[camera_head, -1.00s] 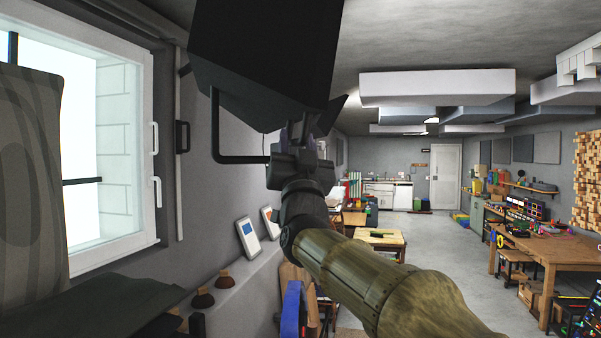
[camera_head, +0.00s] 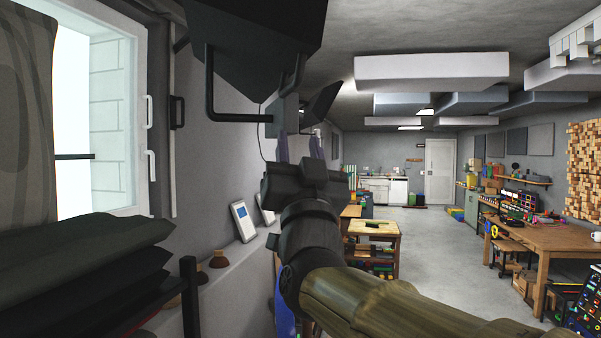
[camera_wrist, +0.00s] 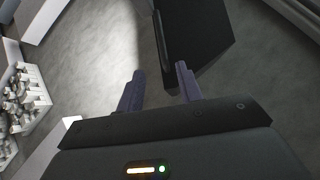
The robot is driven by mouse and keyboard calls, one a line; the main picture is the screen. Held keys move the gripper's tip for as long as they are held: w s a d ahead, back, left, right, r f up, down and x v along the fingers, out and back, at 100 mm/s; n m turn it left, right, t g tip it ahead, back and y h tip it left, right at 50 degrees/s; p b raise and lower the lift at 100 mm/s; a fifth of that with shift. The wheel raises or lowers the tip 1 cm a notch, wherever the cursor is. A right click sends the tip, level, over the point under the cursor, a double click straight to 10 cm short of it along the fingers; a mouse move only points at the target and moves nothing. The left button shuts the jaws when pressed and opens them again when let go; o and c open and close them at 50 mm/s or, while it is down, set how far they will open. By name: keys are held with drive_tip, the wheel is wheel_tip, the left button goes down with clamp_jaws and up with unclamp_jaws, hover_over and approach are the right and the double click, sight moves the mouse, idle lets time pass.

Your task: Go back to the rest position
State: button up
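My gripper (camera_head: 303,135) is raised in the middle of the head view, pointing away from me, with its purple fingers partly hidden by its dark wrist. In the wrist view my gripper (camera_wrist: 159,72) shows two fingers spread apart with nothing held between them. A black boxy fixture (camera_head: 255,40) with a bent black bar hangs above and left of the gripper in the head view. A black panel (camera_wrist: 200,35) shows beyond the fingertips in the wrist view; I cannot tell how far off it is.
A window (camera_head: 105,120) and dark folded fabric (camera_head: 85,270) are on the left. A small wooden table (camera_head: 375,232) stands ahead. A long workbench (camera_head: 550,240) is on the right. The grey floor (camera_head: 435,260) between them is open. White panels (camera_head: 430,70) hang from the ceiling.

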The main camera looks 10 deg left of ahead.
drive_tip(key=shift+s+f, duration=0.3)
drive_tip(key=shift+f, duration=0.05)
drive_tip(key=w+d+f+n+g, duration=0.1)
drive_tip(key=w+f+g, duration=0.25)
drive_tip(key=f, duration=0.45)
drive_tip(key=w+d+f+n+g, duration=0.15)
drive_tip(key=w+f, duration=0.25)
drive_tip(key=f, duration=0.4)
drive_tip(key=d+f+g+h, duration=0.2)
drive_tip(key=d+f+g, duration=0.15)
drive_tip(key=f, duration=0.55)
drive_tip(key=d+f+g+h, duration=0.1)
drive_tip(key=d+f+g, duration=0.25)
drive_tip(key=f, duration=0.65)
drive_tip(key=s+d+f+m+g+h, duration=0.1)
drive_tip(key=s+d+f+g, duration=0.4)
drive_tip(key=s+f, duration=0.4)
drive_tip(key=s+d+f+m+g+h, duration=0.2)
drive_tip(key=s+d+f+g, duration=0.4)
drive_tip(key=s+f, duration=0.4)
wheel_tip(320, 180, down, 5)
drive_tip(key=shift+s+d+f, duration=0.1)
drive_tip(key=shift+s+d, duration=0.2)
drive_tip(key=shift+d, duration=0.4)
drive_tip(key=shift+w, duration=0.15)
